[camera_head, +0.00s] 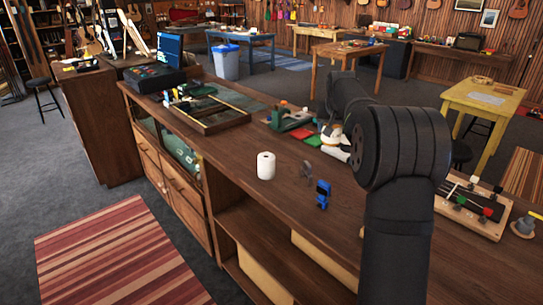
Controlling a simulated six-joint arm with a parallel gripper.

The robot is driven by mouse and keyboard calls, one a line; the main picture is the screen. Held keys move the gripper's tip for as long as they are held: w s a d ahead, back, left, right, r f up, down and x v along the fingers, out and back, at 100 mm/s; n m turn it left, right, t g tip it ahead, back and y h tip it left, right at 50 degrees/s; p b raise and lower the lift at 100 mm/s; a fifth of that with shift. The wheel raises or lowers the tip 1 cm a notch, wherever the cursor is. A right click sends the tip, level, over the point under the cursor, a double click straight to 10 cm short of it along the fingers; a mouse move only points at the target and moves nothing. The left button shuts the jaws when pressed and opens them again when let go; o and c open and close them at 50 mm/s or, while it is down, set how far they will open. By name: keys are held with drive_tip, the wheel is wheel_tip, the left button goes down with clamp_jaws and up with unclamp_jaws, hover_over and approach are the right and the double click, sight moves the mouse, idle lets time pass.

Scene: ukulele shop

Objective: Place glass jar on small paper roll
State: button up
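The small white paper roll (265,166) stands upright on the wooden counter, left of my arm. I cannot make out the glass jar for certain. A small greyish object (306,169) stands just right of the roll, apart from it, and is too small to identify. My dark arm rises large at the right of the view and hides part of the counter behind it. I cannot see my gripper's fingers.
A blue object (323,195) stands right of the roll. Red (304,139) and green pieces and a white item (336,139) lie behind. A wooden tray (222,122) is at left, and a board with tools (472,209) at right. The front counter strip is clear.

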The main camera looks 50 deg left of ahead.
drive_tip(key=s+a+r+n+g+y, duration=0.2)
drive_tip(key=s+a+r+n+g, duration=0.25)
drive_tip(key=s+n, duration=0.4)
hover_over(266, 157)
wheel_tip(266, 157, down, 6)
drive_tip(key=shift+m+t, duration=0.45)
drive_tip(key=shift+f, duration=2.1)
drive_tip(key=shift+f, duration=0.1)
drive_tip(key=o, duration=1.2)
drive_tip(key=v, duration=1.2)
drive_tip(key=shift+d, duration=0.1)
